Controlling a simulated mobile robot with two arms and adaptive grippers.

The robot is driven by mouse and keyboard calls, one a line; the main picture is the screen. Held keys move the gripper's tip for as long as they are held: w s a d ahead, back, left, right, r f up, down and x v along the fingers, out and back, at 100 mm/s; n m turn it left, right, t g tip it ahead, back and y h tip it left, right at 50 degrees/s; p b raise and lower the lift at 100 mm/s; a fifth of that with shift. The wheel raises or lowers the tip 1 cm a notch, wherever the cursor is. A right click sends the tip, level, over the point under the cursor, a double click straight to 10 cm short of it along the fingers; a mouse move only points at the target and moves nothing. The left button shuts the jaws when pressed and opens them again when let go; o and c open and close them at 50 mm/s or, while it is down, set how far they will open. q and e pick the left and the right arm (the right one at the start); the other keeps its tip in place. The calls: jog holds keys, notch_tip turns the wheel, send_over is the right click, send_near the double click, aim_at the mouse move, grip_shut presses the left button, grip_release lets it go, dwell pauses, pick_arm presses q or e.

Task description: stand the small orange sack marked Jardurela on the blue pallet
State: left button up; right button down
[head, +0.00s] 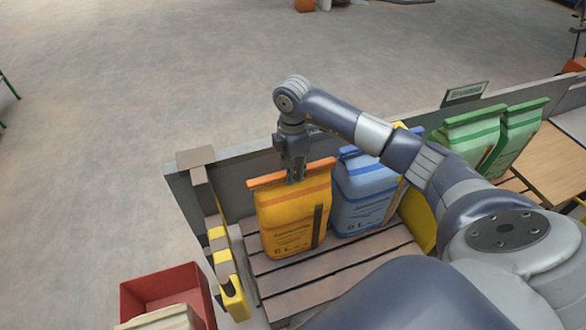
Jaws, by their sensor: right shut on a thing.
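The orange sack (292,218) stands upright on a slatted surface (330,272), in the middle of the head view. Its printed name is too small to read for sure. My right gripper (294,176) points down from above and is shut on the sack's top edge. I cannot tell whether the sack's bottom rests on the slats or hangs just above them. I see no clearly blue pallet. My left gripper is not in view.
A blue sack (364,190) stands close to the right of the orange one, with green sacks (470,132) further right. A grey board (245,168) runs behind them. Yellow-and-brown posts (226,265) stand at the left, near a red box (160,286).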

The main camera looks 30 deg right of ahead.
jog(key=c, duration=1.4)
grip_release()
jog(key=shift+r, duration=0.1)
jog(key=shift+s, duration=0.1)
notch_tip(320, 180, up, 12)
